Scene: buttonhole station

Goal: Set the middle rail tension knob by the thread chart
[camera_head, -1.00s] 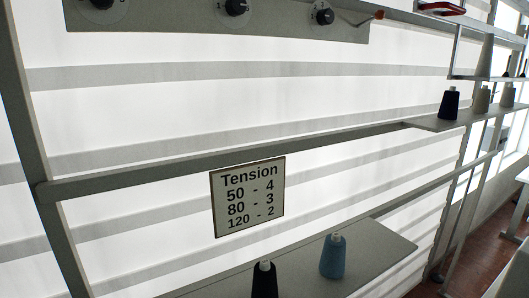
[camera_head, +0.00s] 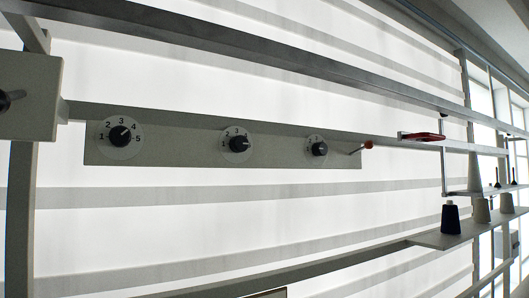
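A grey rail panel (camera_head: 182,150) carries three black knobs on round pale dials. The left knob (camera_head: 120,136) shows the numbers 1 to 5, its pointer towards the upper right, near 4. The middle knob (camera_head: 239,144) points right; 2 and 3 are legible, but its exact setting is too small to tell. The right knob (camera_head: 319,149) also seems to point right. Only the top edge of the tension chart (camera_head: 266,293) shows at the bottom; its text is out of view. Neither of my grippers is in view.
A grey box with a dark knob (camera_head: 28,97) stands at the left edge. A red-tipped metal lever (camera_head: 366,146) sticks out at the panel's right end. A red-handled item (camera_head: 422,136) lies on a rail. A dark thread cone (camera_head: 450,218) and pale cones stand on the right shelf.

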